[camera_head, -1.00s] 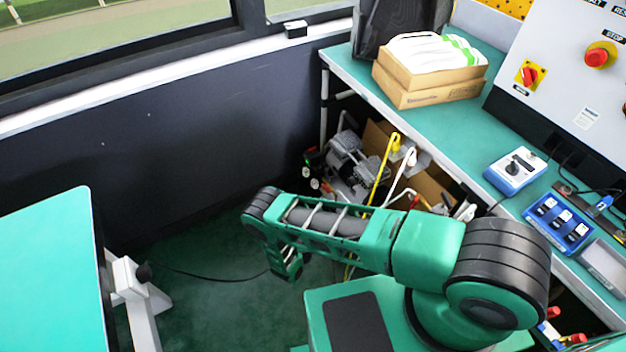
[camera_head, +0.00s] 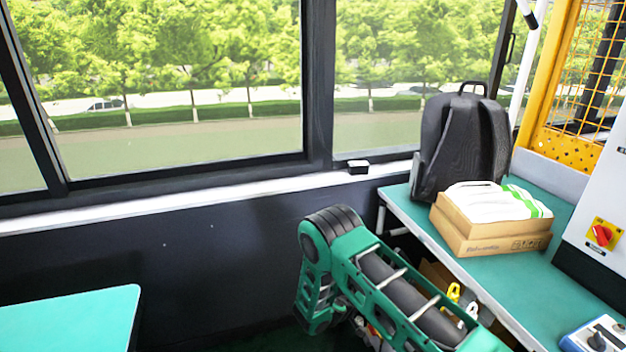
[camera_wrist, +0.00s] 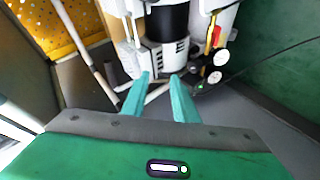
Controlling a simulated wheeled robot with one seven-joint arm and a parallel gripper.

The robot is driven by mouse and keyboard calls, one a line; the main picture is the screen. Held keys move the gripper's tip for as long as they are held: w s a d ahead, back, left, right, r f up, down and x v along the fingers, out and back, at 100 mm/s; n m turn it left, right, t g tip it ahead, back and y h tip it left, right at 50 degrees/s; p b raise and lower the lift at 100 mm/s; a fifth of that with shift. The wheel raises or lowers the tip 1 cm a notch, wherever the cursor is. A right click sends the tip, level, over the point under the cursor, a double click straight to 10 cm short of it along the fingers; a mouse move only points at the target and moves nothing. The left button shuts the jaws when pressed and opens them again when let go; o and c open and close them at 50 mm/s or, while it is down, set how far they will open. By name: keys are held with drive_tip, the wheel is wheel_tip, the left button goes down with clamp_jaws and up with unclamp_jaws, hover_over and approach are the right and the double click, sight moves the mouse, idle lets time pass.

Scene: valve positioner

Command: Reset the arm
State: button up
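My arm (camera_head: 385,285), green with black joints, rises from the lower edge of the head view and bends down at its elbow in front of the dark wall. My gripper is outside the head view. In the wrist view my gripper (camera_wrist: 160,77) shows as two teal fingers, apart from each other with nothing between them. Beyond the fingertips is a white and black machine (camera_wrist: 168,40) with round gauges. I cannot tell whether the fingertips touch it.
A teal bench (camera_head: 505,272) at right holds a backpack (camera_head: 462,150), cardboard boxes (camera_head: 487,240) with a white pack, and a control box (camera_head: 598,335). A teal table (camera_head: 70,315) stands at lower left. A dark wall under the windows (camera_head: 165,90) is behind my arm.

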drive_tip(key=s+d+r+m+g+y, duration=0.1)
drive_tip(key=d+r+m, duration=0.15)
drive_tip(key=r, duration=0.75)
drive_tip(key=d+r+m+g+y, duration=0.1)
drive_tip(key=d+r+g, duration=0.15)
drive_tip(key=r, duration=0.85)
drive_tip(key=s+d+r+y, duration=0.2)
drive_tip(key=s+r, duration=0.4)
drive_tip(key=r, duration=0.2)
drive_tip(key=s+d+r+y, duration=0.1)
drive_tip(key=s+d+r, duration=0.2)
drive_tip(key=s+r, duration=0.45)
drive_tip(key=s+r+y, duration=0.3)
drive_tip(key=s+r, duration=0.7)
drive_tip(key=s, duration=0.5)
drive_tip(key=s+d+m+g, duration=0.2)
drive_tip(key=s+d, duration=0.3)
drive_tip(key=s, duration=0.3)
drive_tip(key=s+d+f+m+g, duration=0.1)
drive_tip(key=s+d+m, duration=0.3)
drive_tip(key=s, duration=0.5)
drive_tip(key=shift+s+d+f+g, duration=0.25)
drive_tip(key=shift+d+g, duration=0.4)
drive_tip(key=shift+d, duration=0.35)
